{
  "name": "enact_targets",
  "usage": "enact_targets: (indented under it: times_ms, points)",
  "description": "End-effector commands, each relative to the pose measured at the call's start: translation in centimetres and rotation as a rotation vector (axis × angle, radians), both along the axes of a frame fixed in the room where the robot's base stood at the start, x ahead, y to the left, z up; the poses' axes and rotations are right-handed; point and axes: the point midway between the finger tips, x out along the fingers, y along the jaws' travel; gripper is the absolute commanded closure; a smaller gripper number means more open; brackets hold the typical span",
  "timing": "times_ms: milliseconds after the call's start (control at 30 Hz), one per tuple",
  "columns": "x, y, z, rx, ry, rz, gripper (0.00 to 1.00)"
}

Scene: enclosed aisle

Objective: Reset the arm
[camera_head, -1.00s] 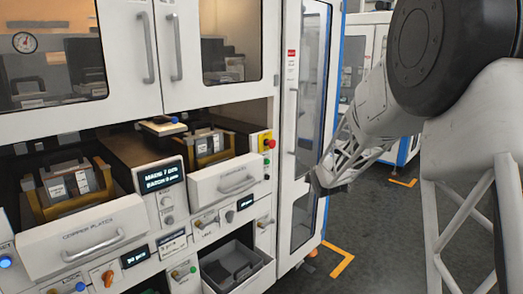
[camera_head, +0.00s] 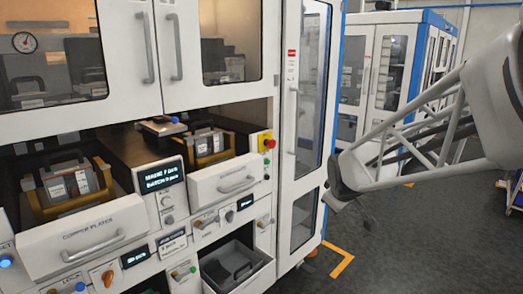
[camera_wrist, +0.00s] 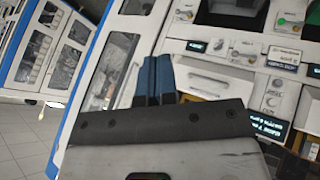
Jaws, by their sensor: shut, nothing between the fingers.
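My gripper (camera_wrist: 158,80) shows in the wrist view with its two blue-grey fingers side by side and shut, nothing between them. It is in free air, and the white machine front with its drawers lies beyond it, tilted in that view. In the head view my white lattice arm reaches in from the right edge, in front of the aisle floor. A small dark part under the end of the arm may be the gripper, but it is mostly hidden there.
The white machine has a copper plates drawer (camera_head: 87,236) and another white drawer (camera_head: 226,181), both sticking out. A grey bin (camera_head: 236,265) sits low. A tall glass-doored cabinet (camera_head: 305,120) stands beside it. Dark floor (camera_head: 420,240) is open to the right.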

Motion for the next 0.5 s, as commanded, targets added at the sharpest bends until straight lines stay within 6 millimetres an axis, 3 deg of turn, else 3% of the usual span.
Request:
enact_targets:
  times_ms: [500]
  points:
    - [-16.5, 0.8, 0.2, 0.213, 0.205, -0.322, 1.0]
